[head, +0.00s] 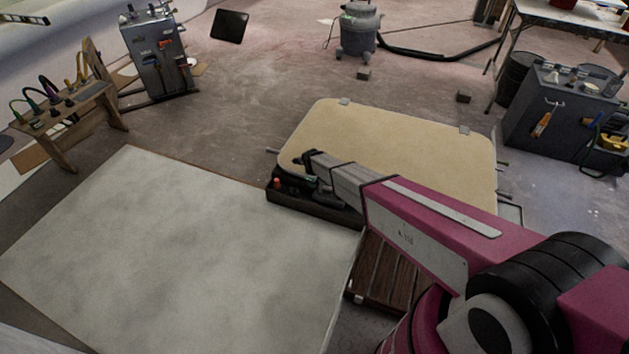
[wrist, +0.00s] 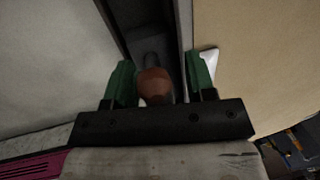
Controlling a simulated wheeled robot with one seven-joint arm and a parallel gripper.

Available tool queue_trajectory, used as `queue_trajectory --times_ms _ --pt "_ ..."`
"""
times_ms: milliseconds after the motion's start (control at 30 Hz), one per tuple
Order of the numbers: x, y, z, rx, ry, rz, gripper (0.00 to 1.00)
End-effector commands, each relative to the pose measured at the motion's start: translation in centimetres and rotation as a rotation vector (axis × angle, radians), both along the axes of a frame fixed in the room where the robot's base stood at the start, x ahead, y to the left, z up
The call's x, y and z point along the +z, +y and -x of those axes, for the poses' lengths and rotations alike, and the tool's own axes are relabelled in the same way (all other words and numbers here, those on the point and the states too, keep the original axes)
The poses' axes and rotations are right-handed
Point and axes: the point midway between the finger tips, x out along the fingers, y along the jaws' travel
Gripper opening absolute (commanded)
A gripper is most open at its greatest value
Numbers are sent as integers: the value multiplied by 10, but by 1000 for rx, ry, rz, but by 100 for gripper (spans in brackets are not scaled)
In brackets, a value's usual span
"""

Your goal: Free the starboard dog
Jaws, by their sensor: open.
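In the wrist view my gripper (wrist: 158,64) is open, with one green finger on each side of a red-brown rounded knob (wrist: 155,82). The knob sits on a dark stem in a narrow dark channel (wrist: 134,14). It lies between the fingers, and I cannot tell whether either finger touches it. In the head view a small red knob (head: 277,183) shows at the left end of a dark trough (head: 290,207) along the tan hatch panel (head: 390,135). I cannot tell whether it is the same knob. My arm hides part of the trough.
A large pale panel (head: 170,250) fills the left foreground. A slatted wooden grating (head: 385,275) lies beside my arm. A tool bench (head: 70,105), a grey tool stand (head: 158,55), a vacuum (head: 357,28) and a dark cabinet (head: 560,115) stand around. Floor behind the hatch is mostly clear.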

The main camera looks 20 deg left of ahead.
Motion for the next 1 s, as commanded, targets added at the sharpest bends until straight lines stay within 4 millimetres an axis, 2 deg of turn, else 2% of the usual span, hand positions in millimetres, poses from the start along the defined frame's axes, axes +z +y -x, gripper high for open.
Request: queue_trajectory --times_ms 267,700,833,1000 --pt "20 -1 5 1 0 0 51" --pt "95 -1 20 0 0 0 51" --pt "105 0 21 0 -1 -1 51" --pt "106 1 21 -1 0 0 51"
